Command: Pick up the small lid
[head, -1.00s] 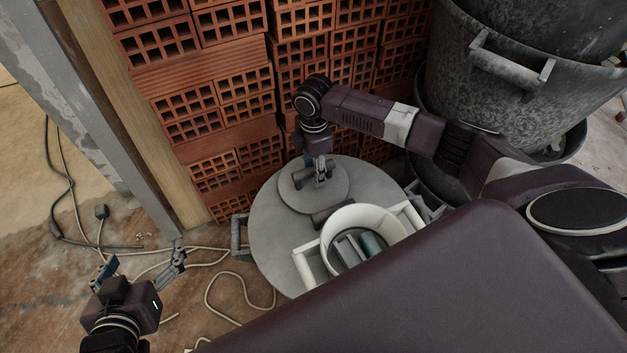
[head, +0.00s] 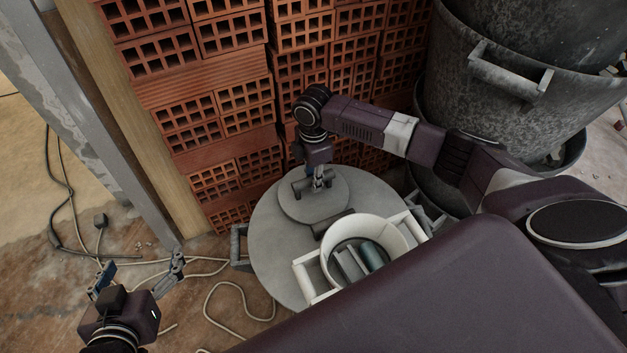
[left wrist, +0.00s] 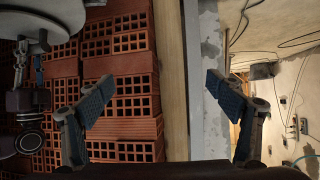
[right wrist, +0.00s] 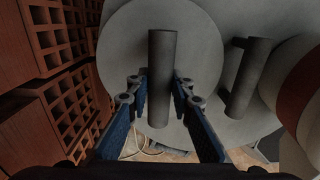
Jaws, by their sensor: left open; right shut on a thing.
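The small lid (head: 298,209) is a grey round disc with a bar handle. It lies on the larger grey lid (head: 272,257) in the head view. My right gripper (head: 319,184) points down at it and is shut on its handle. In the right wrist view the small lid (right wrist: 205,48) fills the upper middle, and its handle (right wrist: 162,60) runs between the two blue-padded fingers. I cannot see a gap under the small lid. My left gripper (head: 141,266) is open and empty, off to the left above the floor. Its spread fingers show in the left wrist view (left wrist: 160,88).
A white bucket (head: 398,235) with pieces inside stands on the large lid, close to the small lid. A hollow-brick stack (head: 215,110) rises right behind. Large grey buckets (head: 470,100) are stacked at right. Cables (head: 215,300) lie on the floor at left.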

